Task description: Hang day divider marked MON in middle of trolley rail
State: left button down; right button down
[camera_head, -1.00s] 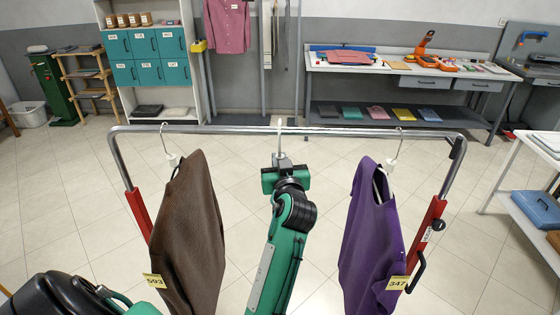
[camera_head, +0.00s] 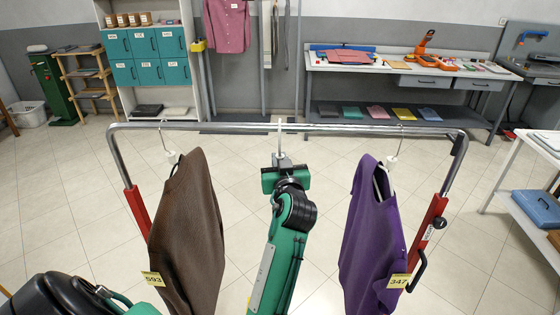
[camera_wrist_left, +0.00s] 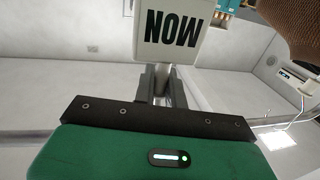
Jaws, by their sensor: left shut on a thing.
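The day divider marked MON (camera_wrist_left: 172,28) shows upside down in the left wrist view, with black letters on a white plate. My left gripper (camera_wrist_left: 162,85) is shut on the divider's stem below the plate. In the head view my left gripper (camera_head: 281,160) is just below the middle of the trolley rail (camera_head: 230,127), between the two garments. A thin pale piece of the divider (camera_head: 280,130) rises from it to rail height. I cannot tell whether it touches the rail. My right gripper is not in view.
A brown garment (camera_head: 187,230) tagged 593 hangs left of my arm. A purple garment (camera_head: 368,230) tagged 347 hangs to its right. Both are on hangers on the rail, with free room between each garment and my gripper. Red trolley posts (camera_head: 426,230) stand at the sides.

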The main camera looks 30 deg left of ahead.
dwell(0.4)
pick_arm(q)
jog(key=c, duration=1.4)
grip_release()
jog(key=shift+o, duration=0.2)
jog(key=shift+f, duration=0.1)
